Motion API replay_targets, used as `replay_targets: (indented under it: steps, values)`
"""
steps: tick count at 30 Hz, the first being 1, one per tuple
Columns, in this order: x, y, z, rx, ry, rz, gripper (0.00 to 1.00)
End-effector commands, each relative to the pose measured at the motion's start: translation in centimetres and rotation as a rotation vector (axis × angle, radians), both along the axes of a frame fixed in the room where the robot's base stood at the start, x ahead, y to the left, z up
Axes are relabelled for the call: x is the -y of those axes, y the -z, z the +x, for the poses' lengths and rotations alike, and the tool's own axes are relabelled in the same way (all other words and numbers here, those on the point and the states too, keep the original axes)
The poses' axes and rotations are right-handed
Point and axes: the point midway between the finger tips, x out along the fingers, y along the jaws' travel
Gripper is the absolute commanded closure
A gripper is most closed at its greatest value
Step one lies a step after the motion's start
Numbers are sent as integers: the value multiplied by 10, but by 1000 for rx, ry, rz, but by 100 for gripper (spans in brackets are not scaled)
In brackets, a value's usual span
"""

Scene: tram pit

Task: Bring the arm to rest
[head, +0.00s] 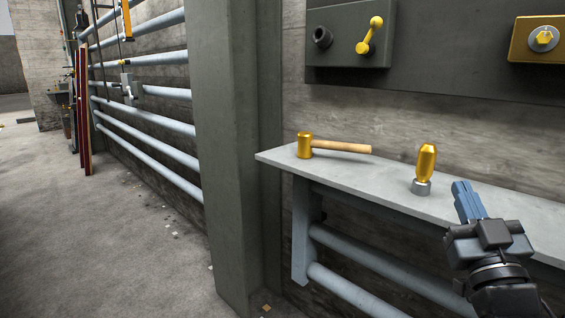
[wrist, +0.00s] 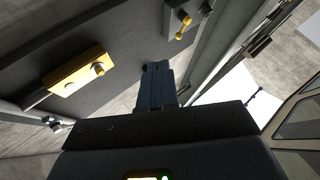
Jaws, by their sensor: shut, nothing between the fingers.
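My gripper (head: 468,201) is at the lower right of the head view, at the front edge of a grey shelf. Its blue fingers point up and are shut with nothing between them. In the wrist view the shut fingers of my gripper (wrist: 154,84) show at the centre, pointing towards the wall panel. The gripper looks apart from the mallet and the gold piece on the shelf; whether it touches the shelf edge I cannot tell.
The grey shelf (head: 385,186) carries a gold-headed mallet (head: 305,146) and a gold piece on a grey base (head: 425,165). A grey box with a yellow lever (head: 370,36) and a yellow box (head: 537,39) are on the wall panel. A pillar (head: 230,130) stands left; floor is open beyond.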

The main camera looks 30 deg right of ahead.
Motion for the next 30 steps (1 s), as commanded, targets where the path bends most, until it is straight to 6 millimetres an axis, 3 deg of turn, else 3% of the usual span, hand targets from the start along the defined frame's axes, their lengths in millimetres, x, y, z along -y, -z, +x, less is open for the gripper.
replay_targets:
  steps: [1,6,15,22,30]
  values:
    - [-18,20,-5,-40,-36,24,100]
    - [-69,71,-30,-148,-138,91,100]
    - [-151,137,-101,-343,-306,213,100]
    - [-199,165,-170,-500,-416,306,100]
    - [-231,174,-244,-657,-504,392,100]
